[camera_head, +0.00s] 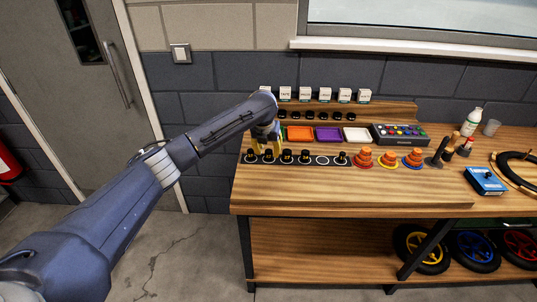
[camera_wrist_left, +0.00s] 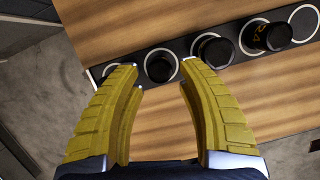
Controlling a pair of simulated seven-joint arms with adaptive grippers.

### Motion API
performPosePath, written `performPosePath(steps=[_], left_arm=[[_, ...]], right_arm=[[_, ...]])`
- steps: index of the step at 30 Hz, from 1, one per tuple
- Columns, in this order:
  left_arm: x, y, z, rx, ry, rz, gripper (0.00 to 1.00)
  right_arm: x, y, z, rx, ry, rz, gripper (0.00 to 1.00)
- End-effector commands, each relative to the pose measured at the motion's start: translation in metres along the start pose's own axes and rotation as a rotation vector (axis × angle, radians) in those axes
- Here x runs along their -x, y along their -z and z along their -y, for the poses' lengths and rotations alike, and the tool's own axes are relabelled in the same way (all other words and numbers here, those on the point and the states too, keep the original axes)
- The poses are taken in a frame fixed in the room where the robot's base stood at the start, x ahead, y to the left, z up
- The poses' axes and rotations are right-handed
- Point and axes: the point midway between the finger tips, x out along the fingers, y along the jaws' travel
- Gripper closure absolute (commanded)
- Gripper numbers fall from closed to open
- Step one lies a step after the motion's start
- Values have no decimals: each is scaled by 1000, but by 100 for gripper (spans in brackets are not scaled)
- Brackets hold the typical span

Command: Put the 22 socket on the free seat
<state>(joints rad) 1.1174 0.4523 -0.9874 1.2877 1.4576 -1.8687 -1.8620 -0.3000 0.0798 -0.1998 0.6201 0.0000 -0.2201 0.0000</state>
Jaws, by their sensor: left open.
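A dark rail (camera_head: 313,160) near the front of the bench holds several black sockets. A free seat (camera_head: 322,160), a pale ring, shows between the socket at the right end (camera_head: 341,158) and the others. It also shows in the left wrist view at the upper right (camera_wrist_left: 304,20). My left gripper (camera_head: 264,147) is open and empty above the left part of the rail. In the left wrist view a black socket (camera_wrist_left: 160,65) sits between and beyond the yellow fingertips. Small yellow marks show on one socket (camera_wrist_left: 268,36); I cannot tell which is the 22. My right gripper is not seen.
Orange cones (camera_head: 363,158) stand right of the rail. The bench front (camera_head: 350,198) is clear.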

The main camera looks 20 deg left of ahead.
Motion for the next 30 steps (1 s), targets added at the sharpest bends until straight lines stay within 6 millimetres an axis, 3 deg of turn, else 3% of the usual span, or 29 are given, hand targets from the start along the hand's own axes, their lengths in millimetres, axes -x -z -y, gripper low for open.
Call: performPosePath(steps=[6, 15, 30], left_arm=[[41, -1, 0, -1, 0, 3, 62], [80, 0, 0, -1, 1, 1, 62], [92, 0, 1, -1, 1, -1, 62]], right_arm=[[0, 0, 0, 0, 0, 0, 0], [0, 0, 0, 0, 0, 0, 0], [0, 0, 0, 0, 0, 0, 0]])
